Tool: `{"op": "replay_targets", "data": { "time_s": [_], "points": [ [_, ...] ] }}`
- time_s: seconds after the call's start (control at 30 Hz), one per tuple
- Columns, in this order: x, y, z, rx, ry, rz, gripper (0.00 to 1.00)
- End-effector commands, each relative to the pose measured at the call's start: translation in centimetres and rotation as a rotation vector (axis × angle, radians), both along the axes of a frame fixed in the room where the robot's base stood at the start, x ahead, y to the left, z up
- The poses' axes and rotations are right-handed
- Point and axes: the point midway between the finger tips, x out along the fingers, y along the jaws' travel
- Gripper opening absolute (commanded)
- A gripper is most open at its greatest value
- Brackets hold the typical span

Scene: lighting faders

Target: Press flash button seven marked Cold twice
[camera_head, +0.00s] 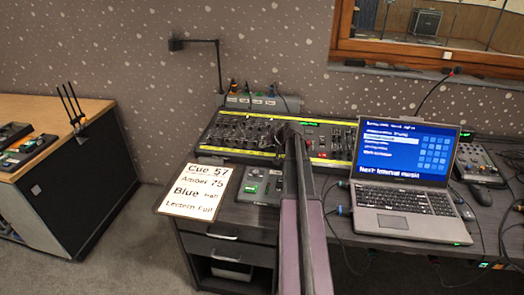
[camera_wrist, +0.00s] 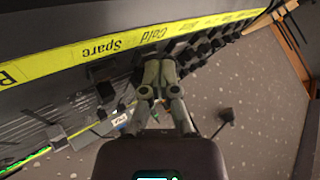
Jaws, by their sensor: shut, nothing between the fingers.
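The lighting desk (camera_head: 232,130) is a black fader console with yellow label strips, on the dark table. In the wrist view its yellow strip (camera_wrist: 80,53) appears upside down, with the words Spare and Cold (camera_wrist: 158,34). My gripper (camera_wrist: 157,70) is shut and empty, its fingertips over the desk just below the Cold label in the picture. The flash button for Cold is hidden behind the fingers, so I cannot tell whether they touch it. A dark button (camera_wrist: 105,90) shows under Spare. In the head view my arm covers the middle of the desk and my fingertips.
An open laptop (camera_head: 405,150) stands right of the desk. A cue sheet (camera_head: 195,190) and a small control box (camera_head: 262,186) lie in front. A lamp (camera_head: 178,44) and a box with coloured knobs (camera_head: 262,102) stand behind. Cables run around the table.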

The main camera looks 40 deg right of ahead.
Motion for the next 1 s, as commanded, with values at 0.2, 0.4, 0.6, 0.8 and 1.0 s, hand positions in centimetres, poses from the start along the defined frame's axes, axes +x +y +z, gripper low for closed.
{"op": "replay_targets", "data": {
  "time_s": [0.2,0.4,0.6,0.8,1.0],
  "points": [
    [0.02,-0.01,-0.23,0.000,0.000,0.000,0.00],
    [0.02,-0.02,-0.40,0.000,0.000,0.000,0.00],
    [0.02,-0.01,-0.39,0.000,0.000,0.000,0.00],
    [0.01,-0.01,-0.24,0.000,0.000,0.000,0.00],
    [-0.02,0.02,0.49,0.000,0.000,0.000,0.00]
  ]
}}
